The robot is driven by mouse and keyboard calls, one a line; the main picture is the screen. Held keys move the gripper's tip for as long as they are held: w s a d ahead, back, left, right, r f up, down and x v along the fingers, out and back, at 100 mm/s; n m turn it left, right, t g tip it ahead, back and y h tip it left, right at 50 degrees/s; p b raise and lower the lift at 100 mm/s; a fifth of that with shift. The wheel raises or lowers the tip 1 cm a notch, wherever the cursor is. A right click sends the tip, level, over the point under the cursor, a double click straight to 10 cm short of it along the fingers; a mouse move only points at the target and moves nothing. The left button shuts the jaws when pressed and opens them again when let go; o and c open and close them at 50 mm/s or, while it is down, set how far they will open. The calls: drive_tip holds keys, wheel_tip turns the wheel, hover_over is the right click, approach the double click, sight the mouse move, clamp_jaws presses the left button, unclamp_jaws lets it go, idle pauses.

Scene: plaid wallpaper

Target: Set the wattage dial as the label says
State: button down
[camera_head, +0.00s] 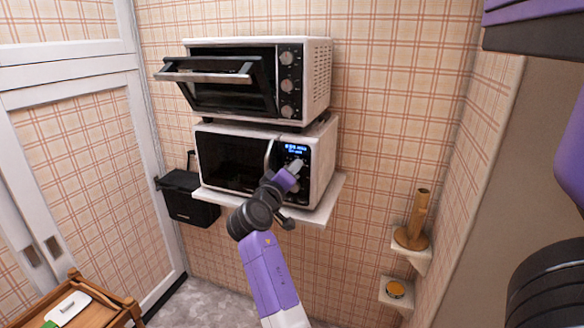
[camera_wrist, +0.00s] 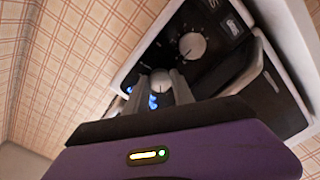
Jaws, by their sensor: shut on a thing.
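The white microwave (camera_head: 322,150) stands on a wall shelf. Its black control panel has a lit blue display (camera_head: 295,149), with text too small to read. My gripper (camera_head: 298,165) is at the panel just below the display. In the wrist view, its two fingers are closed around a round pale dial (camera_wrist: 161,82) close to the blue display. A second pale dial (camera_wrist: 192,46) with markings around it sits apart from the fingers. My gripper hides part of the panel in the head view. The held dial's setting cannot be read, and no readable label is in view.
A toaster oven (camera_head: 318,75) with its door tilted open and several knobs stands on the microwave. A black box (camera_head: 190,205) hangs left of the shelf (camera_head: 325,205). Small shelves at right hold a wooden object (camera_head: 415,225) and a round tin (camera_head: 396,288). A wooden trolley (camera_head: 115,305) is at lower left.

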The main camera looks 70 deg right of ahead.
drive_tip(key=shift+w+n, duration=0.1)
drive_tip(key=shift+n, duration=0.3)
drive_tip(key=c, duration=1.1)
unclamp_jaws()
drive_tip(key=a+b, duration=0.1)
drive_tip(key=a, duration=0.6)
drive_tip(key=shift+a+b, duration=0.4)
